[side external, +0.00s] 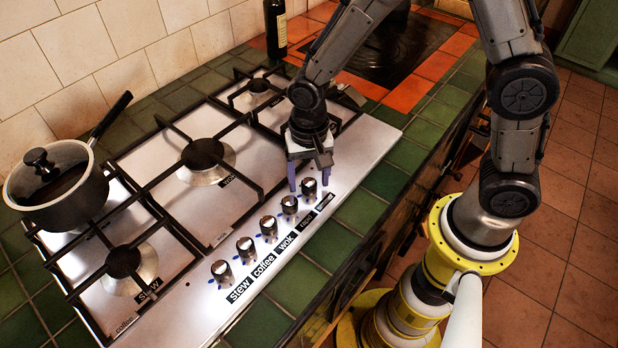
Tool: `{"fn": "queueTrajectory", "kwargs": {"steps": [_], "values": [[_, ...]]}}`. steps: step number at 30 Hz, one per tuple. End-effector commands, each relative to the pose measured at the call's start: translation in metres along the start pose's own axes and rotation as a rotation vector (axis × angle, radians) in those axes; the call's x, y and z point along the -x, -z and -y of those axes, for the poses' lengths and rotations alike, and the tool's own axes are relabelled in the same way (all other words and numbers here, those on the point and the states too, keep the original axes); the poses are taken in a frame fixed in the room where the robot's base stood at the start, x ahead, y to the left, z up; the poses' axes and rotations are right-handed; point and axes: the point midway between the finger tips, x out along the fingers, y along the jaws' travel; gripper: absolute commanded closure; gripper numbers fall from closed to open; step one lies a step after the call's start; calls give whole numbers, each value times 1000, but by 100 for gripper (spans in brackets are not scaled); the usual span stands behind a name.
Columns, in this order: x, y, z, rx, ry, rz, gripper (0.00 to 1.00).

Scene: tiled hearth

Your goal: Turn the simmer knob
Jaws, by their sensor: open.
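A row of several silver-and-black knobs runs along the front edge of the steel hob (185,305). The labels beside the nearer ones read stew, coffee and wok. The labels of the two farthest knobs are too small to read surely, so I cannot tell which is the simmer knob. My gripper (309,184) points down over the far end of the row, open. Its purple fingers stand either side of the farthest knob (309,190), apparently around it; contact cannot be told. The second-farthest knob (290,207) is just beside the left finger.
A lidded pot (60,190) with a long black handle sits on the left of the hob. Black pan grates (175,130) rise over the burners. A dark bottle (276,30) stands behind. Green tiles (365,207) in front are clear.

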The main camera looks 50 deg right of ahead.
Motion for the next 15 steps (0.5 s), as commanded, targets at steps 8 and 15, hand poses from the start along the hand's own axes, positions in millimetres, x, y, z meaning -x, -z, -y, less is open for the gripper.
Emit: {"fn": "queueTrajectory", "kwargs": {"steps": [8, 15], "values": [[-6, 0, 0, 0, 0, 0, 29], [-5, 0, 0, 0, 0, 0, 54]]}}
